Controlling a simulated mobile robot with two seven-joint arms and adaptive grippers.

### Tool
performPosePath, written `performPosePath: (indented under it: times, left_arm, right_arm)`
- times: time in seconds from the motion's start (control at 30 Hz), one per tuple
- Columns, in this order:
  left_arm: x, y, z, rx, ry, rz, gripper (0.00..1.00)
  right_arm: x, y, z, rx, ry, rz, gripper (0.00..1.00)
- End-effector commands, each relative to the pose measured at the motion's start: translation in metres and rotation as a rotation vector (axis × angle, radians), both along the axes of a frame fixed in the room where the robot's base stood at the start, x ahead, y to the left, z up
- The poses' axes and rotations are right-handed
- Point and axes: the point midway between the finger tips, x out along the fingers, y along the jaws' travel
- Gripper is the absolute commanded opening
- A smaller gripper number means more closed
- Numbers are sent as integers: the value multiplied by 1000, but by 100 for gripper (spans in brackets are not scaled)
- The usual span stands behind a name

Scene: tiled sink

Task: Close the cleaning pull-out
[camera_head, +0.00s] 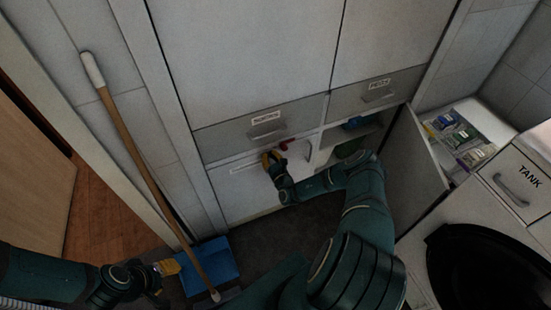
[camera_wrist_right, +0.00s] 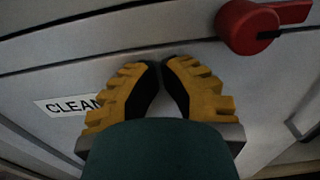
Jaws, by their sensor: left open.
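The cleaning pull-out (camera_head: 240,197) is the pale front low in the cabinet, below a grey drawer. In the right wrist view its front (camera_wrist_right: 60,135) carries a label (camera_wrist_right: 70,104) reading "CLEAN", partly hidden by a finger. I cannot tell whether the front is fully flush with the cabinet. My right gripper (camera_head: 268,160) is at the upper part of this front. In the wrist view its yellow fingers (camera_wrist_right: 160,62) are together at the tips with nothing between them; contact with the front is unclear. My left gripper (camera_head: 166,268) is open at the lower left, away from the pull-out.
A red knob (camera_wrist_right: 248,27) sits just above the pull-out front. An open cabinet door (camera_head: 412,160) stands right of an open shelf compartment (camera_head: 352,138). A tank unit (camera_head: 515,185) is at right.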

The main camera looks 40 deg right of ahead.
Motion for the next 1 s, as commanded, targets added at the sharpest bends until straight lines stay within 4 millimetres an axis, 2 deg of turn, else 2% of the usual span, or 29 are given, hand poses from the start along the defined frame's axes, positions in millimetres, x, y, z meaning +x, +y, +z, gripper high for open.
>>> performPosePath:
  times: [0.63,1.0]
  left_arm:
    - [0,0,0,0,0,1,47]
    - [-1,0,5,0,2,0,47]
  right_arm:
    - [8,3,2,-3,-4,-1,0]
    - [-4,-5,2,-2,-1,5,0]
